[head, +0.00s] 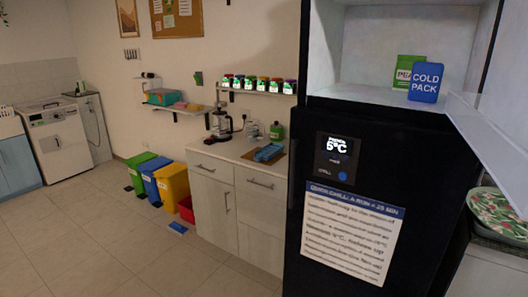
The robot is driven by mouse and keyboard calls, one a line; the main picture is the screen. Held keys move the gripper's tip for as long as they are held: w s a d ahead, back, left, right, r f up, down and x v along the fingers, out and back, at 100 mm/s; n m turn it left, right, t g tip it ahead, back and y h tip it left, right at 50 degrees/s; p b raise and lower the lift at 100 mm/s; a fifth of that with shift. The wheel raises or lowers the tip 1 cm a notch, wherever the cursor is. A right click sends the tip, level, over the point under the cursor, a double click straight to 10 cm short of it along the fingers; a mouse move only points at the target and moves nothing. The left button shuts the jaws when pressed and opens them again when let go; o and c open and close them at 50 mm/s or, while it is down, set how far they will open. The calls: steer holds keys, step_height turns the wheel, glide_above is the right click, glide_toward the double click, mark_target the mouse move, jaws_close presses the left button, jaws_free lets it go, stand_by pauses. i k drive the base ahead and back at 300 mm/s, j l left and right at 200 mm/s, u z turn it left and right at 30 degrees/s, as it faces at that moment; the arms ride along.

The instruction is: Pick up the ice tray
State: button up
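I cannot make out an ice tray for certain. A blue object (268,152) lies on a brown board on the counter, left of the black fridge; it is too small to tell what it is. A small flat blue object (178,228) is on the floor in front of the bins, also unclear. In the fridge's open upper compartment stand a blue cold pack (426,82) and a green bag (408,72) partly behind it. My gripper is not in view.
The black fridge (345,235) fills the right, with a pale open door panel (490,140) at its edge. A counter (215,152) holds a coffee maker (221,122). Green, blue, yellow and red bins (172,184) stand left of it. The floor (90,245) at left is clear.

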mark_target(269, 151)
steer(key=i+j, duration=0.35)
steer(key=j, duration=0.15)
steer(key=i+j, duration=0.3)
steer(key=j, duration=0.2)
steer(key=i+j+u, duration=0.3)
steer(key=i, duration=0.25)
steer(key=i+u, duration=0.25)
steer(key=i, duration=0.3)
steer(key=i+j+z, duration=0.1)
steer(key=i+z, duration=0.2)
steer(key=i, duration=0.25)
steer(key=i+j+z, duration=0.25)
steer(key=i, duration=0.3)
steer(key=i+j+z, duration=0.45)
steer(key=i+l, duration=0.05)
